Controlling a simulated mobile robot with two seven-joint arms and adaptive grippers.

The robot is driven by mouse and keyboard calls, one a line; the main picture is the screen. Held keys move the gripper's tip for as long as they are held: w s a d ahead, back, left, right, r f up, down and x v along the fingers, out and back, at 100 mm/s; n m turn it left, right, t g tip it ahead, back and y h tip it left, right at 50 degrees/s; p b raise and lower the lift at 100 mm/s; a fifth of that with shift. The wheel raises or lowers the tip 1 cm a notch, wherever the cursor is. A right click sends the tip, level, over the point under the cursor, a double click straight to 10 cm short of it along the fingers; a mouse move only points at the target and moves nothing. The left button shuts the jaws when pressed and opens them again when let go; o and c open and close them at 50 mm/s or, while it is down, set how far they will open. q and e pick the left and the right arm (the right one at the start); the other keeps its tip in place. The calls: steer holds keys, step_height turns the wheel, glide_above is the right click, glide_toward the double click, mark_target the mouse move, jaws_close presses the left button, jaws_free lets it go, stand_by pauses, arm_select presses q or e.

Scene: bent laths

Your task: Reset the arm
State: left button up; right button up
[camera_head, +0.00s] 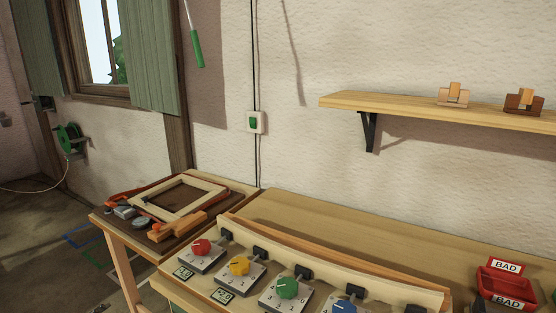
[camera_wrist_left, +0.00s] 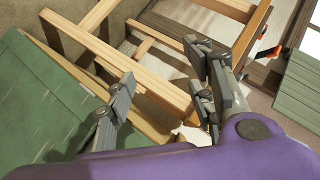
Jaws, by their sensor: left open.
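My left gripper (camera_wrist_left: 165,85) shows in the left wrist view. Its two grey fingers are spread wide apart, with nothing held between them. Pale wooden bars (camera_wrist_left: 150,80) appear behind the fingers; I cannot tell whether they touch. The purple part at the bottom of that view is my own arm. Neither gripper shows in the head view, and my right gripper is in no view. On the bench in the head view, a long pale lath (camera_head: 330,260) runs behind a row of dials with red (camera_head: 201,247), yellow (camera_head: 239,265), green (camera_head: 287,288) and blue (camera_head: 344,307) knobs.
A side table with a wooden frame (camera_head: 180,198) and tools stands at the left. Green boards (camera_wrist_left: 50,110) flank the gripper in the wrist view.

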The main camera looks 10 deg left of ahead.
arm_select(q)
steer(key=s+d+f+n+g+h, duration=0.1)
steer(key=s+d+f+n+h, duration=0.1)
steer(key=s+d+f, duration=0.7)
steer(key=s+d+f+n+g+h, duration=0.15)
steer(key=s+d+f, duration=0.45)
steer(key=s+d, duration=0.65)
steer(key=s+d+r+n+g, duration=0.1)
steer(key=s+d+r+n, duration=0.15)
steer(key=s+d, duration=1.05)
step_height(320, 180, up, 7)
steer(key=w+d+n+p, duration=0.1)
steer(key=p, duration=0.6)
steer(key=shift+t+h, duration=0.35)
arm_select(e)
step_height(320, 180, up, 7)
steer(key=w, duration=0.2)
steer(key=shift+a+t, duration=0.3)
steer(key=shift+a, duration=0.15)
arm_select(q)
steer(key=shift+d, duration=0.1)
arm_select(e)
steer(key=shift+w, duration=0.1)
arm_select(q)
steer(key=shift+r, duration=0.1)
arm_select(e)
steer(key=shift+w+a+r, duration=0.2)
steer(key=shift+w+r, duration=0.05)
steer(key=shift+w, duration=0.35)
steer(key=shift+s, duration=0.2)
